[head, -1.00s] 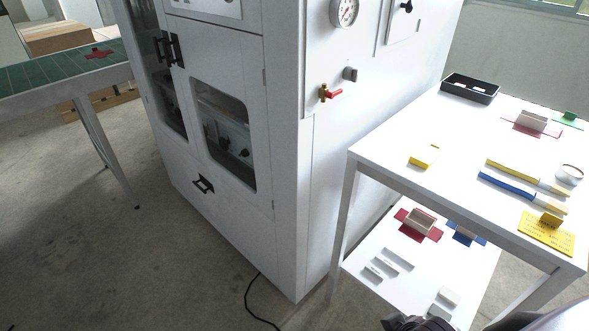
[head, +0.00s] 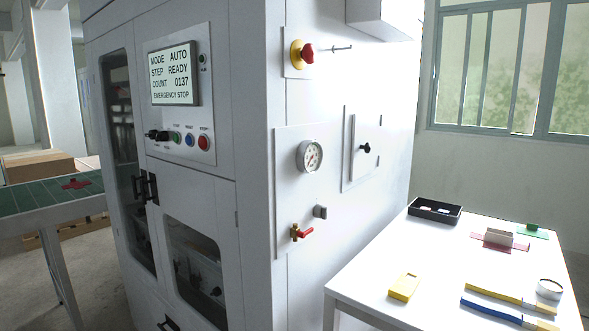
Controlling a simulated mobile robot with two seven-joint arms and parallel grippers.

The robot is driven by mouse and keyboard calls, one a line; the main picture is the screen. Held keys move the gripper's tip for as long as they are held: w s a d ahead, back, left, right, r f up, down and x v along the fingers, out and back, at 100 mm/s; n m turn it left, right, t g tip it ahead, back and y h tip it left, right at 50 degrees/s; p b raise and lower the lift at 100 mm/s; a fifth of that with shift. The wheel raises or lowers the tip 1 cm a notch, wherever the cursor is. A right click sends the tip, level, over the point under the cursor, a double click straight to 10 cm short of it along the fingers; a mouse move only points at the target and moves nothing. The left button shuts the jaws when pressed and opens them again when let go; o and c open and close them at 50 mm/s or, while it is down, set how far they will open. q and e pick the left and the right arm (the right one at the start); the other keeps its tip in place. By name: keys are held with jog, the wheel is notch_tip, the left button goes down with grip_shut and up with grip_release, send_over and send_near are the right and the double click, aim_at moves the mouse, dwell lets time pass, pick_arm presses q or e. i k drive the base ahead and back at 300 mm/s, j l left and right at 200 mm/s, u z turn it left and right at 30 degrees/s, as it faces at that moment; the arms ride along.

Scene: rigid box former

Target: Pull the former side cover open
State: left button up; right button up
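The former is a tall white cabinet (head: 255,75) in the middle of the head view. On its right side face is a small rectangular cover panel (head: 361,148) with a dark knob (head: 365,148) at its middle. The panel looks closed, lying flat against the side. Below and left of it are a pressure gauge (head: 310,156) and a valve with a red handle (head: 302,231). Neither of my grippers shows in this view.
A white table (head: 375,275) stands at the right, close to the former's side, with a black tray (head: 435,211), a yellow block (head: 403,287) and other small items. A red emergency stop knob (head: 303,54) sticks out above the gauge. A green conveyor (head: 50,195) is at the left.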

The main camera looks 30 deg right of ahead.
aim_at(366, 126)
jog(key=z, duration=1.25)
